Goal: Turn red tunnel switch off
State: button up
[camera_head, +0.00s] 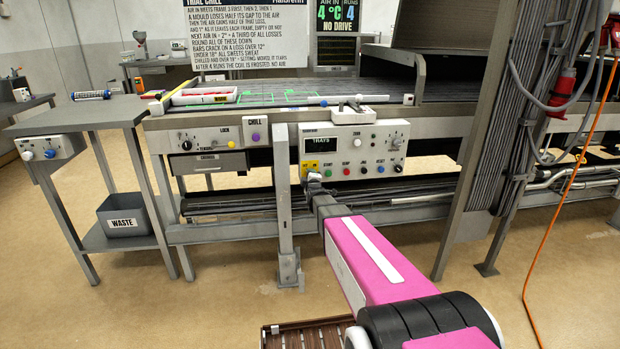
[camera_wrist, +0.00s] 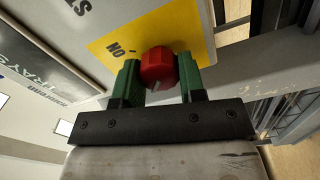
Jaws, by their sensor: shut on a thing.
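The red switch (camera_wrist: 158,64) is a knob on a yellow plate (camera_wrist: 190,30) marked "NO" on a panel. In the wrist view, my gripper (camera_wrist: 160,78) has its green fingers on either side of the knob and is shut on it. The wrist view shows a light slanted mark on the knob's lower face. In the head view, my gripper (camera_head: 313,180) is at the lower left corner of the pale panel (camera_head: 370,138), just below the yellow plate (camera_head: 312,165). The knob is hidden there behind the gripper.
The panel also has several coloured buttons, a white knob (camera_head: 358,142), and a "TRAYS" display (camera_head: 321,143). A grey post (camera_head: 283,200) stands just left of my arm. A steel column (camera_head: 475,150) with cables stands to the right. A waste bin (camera_head: 124,216) sits at left.

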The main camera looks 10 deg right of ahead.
jog(key=o, duration=0.9)
jog(key=shift+o, duration=0.2)
jog(key=shift+s, duration=0.1)
jog(key=s, duration=1)
jog(key=shift+s, duration=0.3)
jog(key=shift+f, duration=0.1)
jog(key=s+f+m+g, duration=0.8)
jog(key=s+f+g, duration=0.1)
jog(key=s, duration=0.1)
jog(key=s+f+m+g, duration=0.3)
jog(key=s+m+g, duration=0.4)
jog(key=s, duration=0.9)
jog(key=shift+s+d+g, duration=0.2)
jog(key=shift+s+g, duration=0.05)
jog(key=shift+g, duration=0.75)
